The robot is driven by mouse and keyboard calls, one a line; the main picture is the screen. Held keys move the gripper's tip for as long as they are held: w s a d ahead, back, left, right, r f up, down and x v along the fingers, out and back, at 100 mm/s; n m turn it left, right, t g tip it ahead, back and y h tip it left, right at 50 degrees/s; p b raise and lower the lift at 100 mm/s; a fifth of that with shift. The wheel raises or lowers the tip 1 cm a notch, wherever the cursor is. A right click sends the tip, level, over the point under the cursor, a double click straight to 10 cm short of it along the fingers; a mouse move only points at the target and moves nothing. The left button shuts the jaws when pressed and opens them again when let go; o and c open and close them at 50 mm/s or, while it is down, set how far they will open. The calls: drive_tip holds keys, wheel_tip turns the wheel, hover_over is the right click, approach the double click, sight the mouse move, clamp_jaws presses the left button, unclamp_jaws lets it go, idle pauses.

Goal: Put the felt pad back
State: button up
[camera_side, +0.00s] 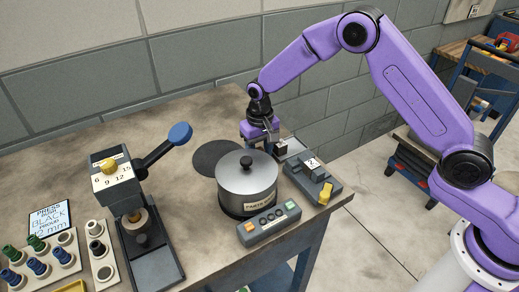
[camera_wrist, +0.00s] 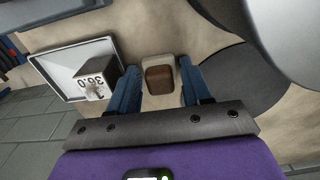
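My gripper (camera_side: 262,140) is low over the back right of the bench, behind the lidded pot. In the wrist view its two blue fingers (camera_wrist: 160,80) stand apart, one on each side of a small beige block with a brown face (camera_wrist: 160,79). Whether they touch it is not clear, nor whether it is the felt pad. The side view does not show this block clearly. A flat dark grey disc (camera_side: 214,157) lies on the bench left of the gripper; it also shows at right in the wrist view (camera_wrist: 252,85).
A lidded metal pot (camera_side: 246,180) stands close by. A dark cube (camera_wrist: 96,83) sits on a pale framed plate (camera_wrist: 66,62) beside the fingers. A button box (camera_side: 268,223), a grey block unit (camera_side: 312,180) and a lever press (camera_side: 128,200) stand around. The back middle bench is bare.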

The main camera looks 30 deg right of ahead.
sight(260, 149)
wheel_tip(260, 149, up, 12)
drive_tip(key=shift+r, duration=0.15)
idle(0.7)
drive_tip(key=shift+s, duration=0.1)
drive_tip(key=s+d+r+n, duration=0.1)
drive_tip(key=s+r+n, duration=0.15)
drive_tip(key=s, duration=0.55)
drive_tip(key=s+d+r+n, duration=0.2)
drive_tip(key=s+n, duration=0.1)
drive_tip(key=s, duration=0.6)
drive_tip(key=s+d+n, duration=0.3)
drive_tip(key=s+d, duration=0.2)
drive_tip(key=s, duration=0.5)
drive_tip(key=s+d+n, duration=0.4)
drive_tip(key=s+d, duration=0.2)
drive_tip(key=s, duration=0.4)
drive_tip(key=shift+d+f, duration=0.25)
drive_tip(key=shift+f, duration=0.2)
